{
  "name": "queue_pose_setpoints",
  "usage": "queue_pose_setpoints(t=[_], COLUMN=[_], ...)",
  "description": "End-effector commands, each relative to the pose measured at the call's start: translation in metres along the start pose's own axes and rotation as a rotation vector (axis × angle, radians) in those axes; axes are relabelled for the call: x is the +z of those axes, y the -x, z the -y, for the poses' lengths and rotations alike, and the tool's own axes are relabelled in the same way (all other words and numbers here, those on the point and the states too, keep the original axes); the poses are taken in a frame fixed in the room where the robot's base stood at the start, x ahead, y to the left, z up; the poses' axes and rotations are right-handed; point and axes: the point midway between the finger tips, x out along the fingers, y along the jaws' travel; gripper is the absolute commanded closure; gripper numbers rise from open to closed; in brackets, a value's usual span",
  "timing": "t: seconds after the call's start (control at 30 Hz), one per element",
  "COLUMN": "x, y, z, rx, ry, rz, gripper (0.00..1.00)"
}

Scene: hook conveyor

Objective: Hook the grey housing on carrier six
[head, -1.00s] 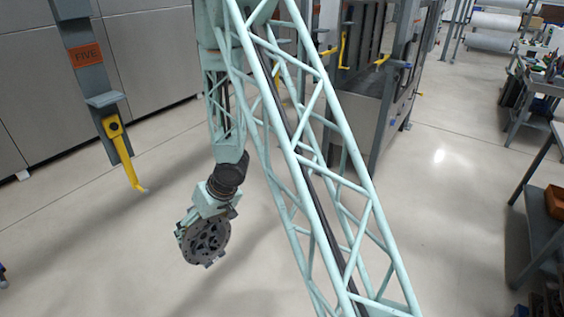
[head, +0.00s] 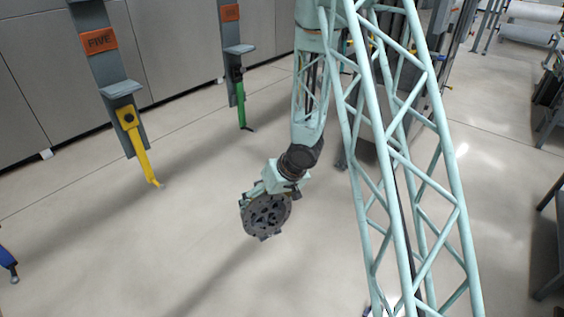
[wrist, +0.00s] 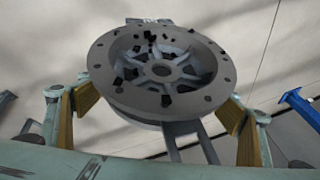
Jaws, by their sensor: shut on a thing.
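The grey housing (head: 266,216) is a round flanged disc with a spoked centre and bolt holes. It hangs from my gripper (head: 277,189) above open floor in the head view. In the wrist view the housing (wrist: 160,97) fills the middle, with a finger on either side of it; my gripper is shut on it.
Carrier five (head: 100,41), with a yellow hook (head: 140,152), hangs at the left. A blue hook (head: 8,264) shows at the left edge. Grey cabinets (head: 180,50) line the back. The floor between the hooks and my gripper is clear.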

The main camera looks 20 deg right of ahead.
Motion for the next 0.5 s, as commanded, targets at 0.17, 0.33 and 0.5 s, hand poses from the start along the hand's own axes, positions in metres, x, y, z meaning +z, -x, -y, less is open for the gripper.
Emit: queue_pose_setpoints(t=[0.17,0.33,0.5], x=[-0.0008,-0.0009,-0.0028], y=[0.0005,0.0007,0.0050], z=[0.0002,0.0002,0.0004], rx=[0.000,0.000,-0.002], ry=[0.000,0.000,0.002], rz=[-0.001,-0.001,-0.003], gripper=[0.43,0.43,0.43])
